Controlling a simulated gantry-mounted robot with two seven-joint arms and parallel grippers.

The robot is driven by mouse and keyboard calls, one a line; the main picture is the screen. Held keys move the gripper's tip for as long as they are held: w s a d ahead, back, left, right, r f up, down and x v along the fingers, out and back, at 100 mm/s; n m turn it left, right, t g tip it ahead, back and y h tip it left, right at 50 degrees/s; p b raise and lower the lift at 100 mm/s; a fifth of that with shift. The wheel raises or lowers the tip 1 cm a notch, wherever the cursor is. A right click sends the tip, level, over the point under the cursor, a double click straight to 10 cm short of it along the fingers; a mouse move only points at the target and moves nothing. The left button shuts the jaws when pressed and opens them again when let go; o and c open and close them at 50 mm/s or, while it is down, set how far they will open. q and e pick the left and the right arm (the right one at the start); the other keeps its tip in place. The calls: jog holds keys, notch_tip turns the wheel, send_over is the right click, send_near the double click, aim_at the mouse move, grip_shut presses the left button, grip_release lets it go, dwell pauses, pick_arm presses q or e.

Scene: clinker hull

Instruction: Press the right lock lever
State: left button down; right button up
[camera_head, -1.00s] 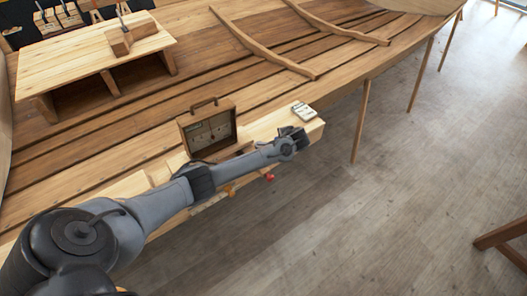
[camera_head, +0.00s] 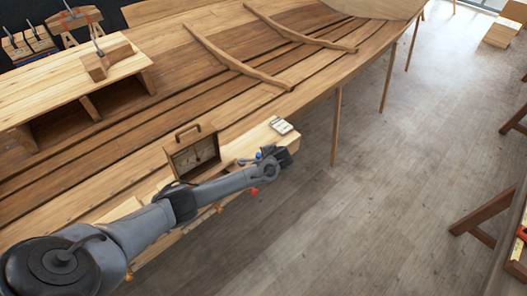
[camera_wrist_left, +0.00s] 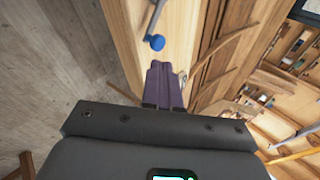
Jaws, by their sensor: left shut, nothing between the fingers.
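A lever with a blue ball knob (camera_wrist_left: 155,42) stands on a pale wooden plank (camera_wrist_left: 178,40) in the left wrist view. Blue also shows beside my left wrist in the head view. My left gripper (camera_wrist_left: 160,66) is shut and empty, with its purple-grey fingertips just short of the blue knob; I cannot tell if they touch. In the head view, my left gripper (camera_head: 285,157) is over the plank's right end. A red knob (camera_head: 254,191) and a yellow knob (camera_head: 218,209) show below my forearm. I cannot tell which is the right lock lever. My right gripper is not in view.
An open wooden case with a handle (camera_head: 194,152) stands behind my left forearm. A small white pad (camera_head: 281,126) lies near the plank's end. A wooden bench (camera_head: 75,88) stands at the upper left. Open floor (camera_head: 400,170) lies to the right.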

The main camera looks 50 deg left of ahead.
pick_arm(q)
jog(key=shift+p+v, duration=0.65)
jog(key=shift+v, duration=0.35)
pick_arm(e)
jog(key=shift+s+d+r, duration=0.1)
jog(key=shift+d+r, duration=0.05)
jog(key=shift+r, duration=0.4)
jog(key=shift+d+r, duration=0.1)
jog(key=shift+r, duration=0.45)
pick_arm(q)
jog(key=shift+s, duration=0.1)
